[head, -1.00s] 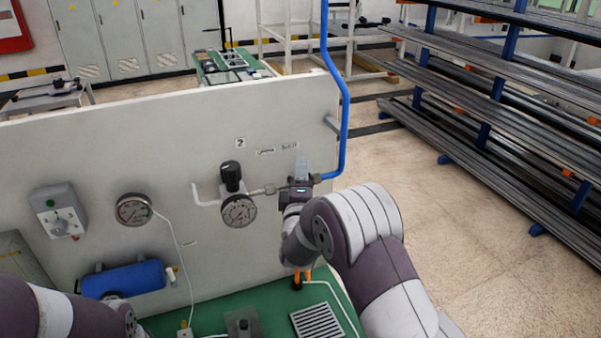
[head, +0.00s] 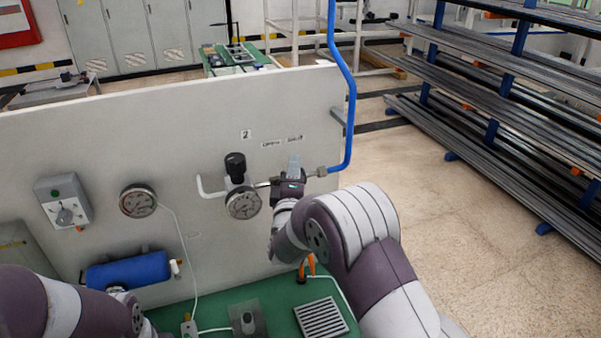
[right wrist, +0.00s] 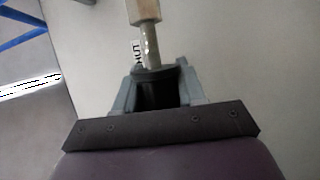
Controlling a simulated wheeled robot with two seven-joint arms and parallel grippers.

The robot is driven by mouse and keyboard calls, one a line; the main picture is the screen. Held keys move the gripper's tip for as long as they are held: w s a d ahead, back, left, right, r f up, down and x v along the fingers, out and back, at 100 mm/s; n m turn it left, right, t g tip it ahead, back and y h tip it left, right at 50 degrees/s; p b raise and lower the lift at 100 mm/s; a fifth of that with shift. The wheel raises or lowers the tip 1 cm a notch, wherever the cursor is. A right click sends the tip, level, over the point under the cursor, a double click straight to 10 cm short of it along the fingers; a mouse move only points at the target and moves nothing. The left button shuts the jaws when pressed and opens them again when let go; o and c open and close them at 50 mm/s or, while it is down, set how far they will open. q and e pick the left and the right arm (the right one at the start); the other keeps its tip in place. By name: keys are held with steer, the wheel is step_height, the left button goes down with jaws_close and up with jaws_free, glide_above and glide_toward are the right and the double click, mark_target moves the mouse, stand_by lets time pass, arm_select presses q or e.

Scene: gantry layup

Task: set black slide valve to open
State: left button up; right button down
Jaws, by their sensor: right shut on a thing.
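The black slide valve (right wrist: 157,93) shows in the right wrist view as a dark body between the two grey fingers of my right gripper (right wrist: 157,98). In the head view, my right gripper (head: 291,177) is shut on it at the pipe line on the white panel, between the round gauge and the blue hose. The gripper and wrist hide most of the valve. Two small labels (head: 283,141) sit on the panel above it; the wrist view shows part of one, reading "HUT".
A black-knobbed regulator with a gauge (head: 243,203) is just left of the valve. The blue hose (head: 350,110) rises on its right. Another gauge (head: 138,201), a switch box (head: 63,202) and a blue cylinder (head: 128,271) are further left. A green bench (head: 280,312) lies below.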

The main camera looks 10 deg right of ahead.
steer(key=c, duration=0.8)
jaws_free()
steer(key=shift+a+f, duration=0.1)
steer(key=shift+a, duration=0.05)
steer(key=shift+o, duration=0.2)
steer(key=shift+a, duration=0.15)
steer(key=shift+s, duration=0.1)
steer(key=shift+s+f, duration=0.1)
steer(key=shift+s, duration=0.05)
steer(key=b+v, duration=0.5)
steer(key=v, duration=0.7)
steer(key=shift+s, duration=0.2)
